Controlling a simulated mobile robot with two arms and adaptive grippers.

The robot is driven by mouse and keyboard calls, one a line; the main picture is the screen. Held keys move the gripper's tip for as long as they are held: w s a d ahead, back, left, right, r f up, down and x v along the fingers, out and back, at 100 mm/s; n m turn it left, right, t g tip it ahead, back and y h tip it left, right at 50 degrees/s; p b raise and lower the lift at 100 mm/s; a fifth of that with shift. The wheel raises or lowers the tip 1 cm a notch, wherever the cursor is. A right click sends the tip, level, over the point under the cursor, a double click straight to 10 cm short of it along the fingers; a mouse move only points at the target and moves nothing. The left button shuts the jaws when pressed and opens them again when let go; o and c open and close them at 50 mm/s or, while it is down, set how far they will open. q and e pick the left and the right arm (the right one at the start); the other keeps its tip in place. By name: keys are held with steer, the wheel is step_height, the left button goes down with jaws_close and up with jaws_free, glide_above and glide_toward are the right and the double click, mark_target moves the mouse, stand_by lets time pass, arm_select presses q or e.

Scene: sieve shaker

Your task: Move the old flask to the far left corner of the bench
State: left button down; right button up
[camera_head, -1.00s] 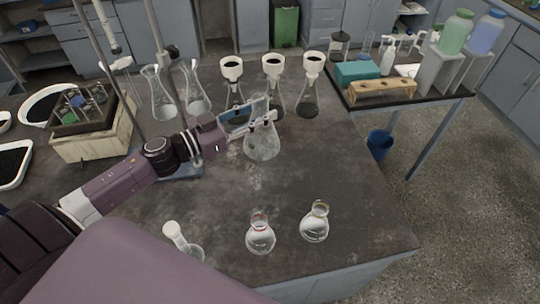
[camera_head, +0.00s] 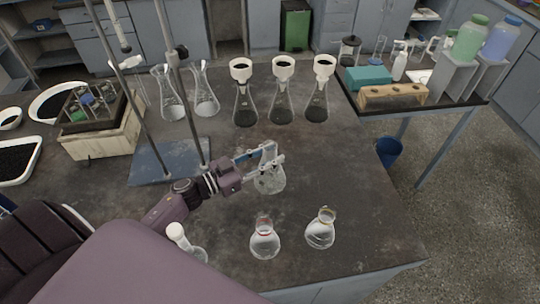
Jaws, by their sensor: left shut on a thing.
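My left gripper (camera_head: 262,161) is shut on a clear conical flask (camera_head: 271,183), its fingers on either side of the neck. The flask is upright over the middle of the bench. I cannot tell whether its base touches the bench top. I take it for the old flask, though no label shows. The dark, worn bench (camera_head: 330,165) has its far left part behind the stand and conical flasks. My right gripper is not in view.
Three flasks with white funnels (camera_head: 282,100) stand at the back. Two clear conical flasks (camera_head: 206,97) stand left of them, near a stand on a blue base (camera_head: 160,165). A wooden box (camera_head: 100,140) stands at left.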

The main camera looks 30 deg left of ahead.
arm_select(q)
steer(key=c, duration=1.4)
jaws_free()
steer(key=shift+s, duration=0.1)
steer(key=b+v, duration=0.2)
steer(key=v, duration=1)
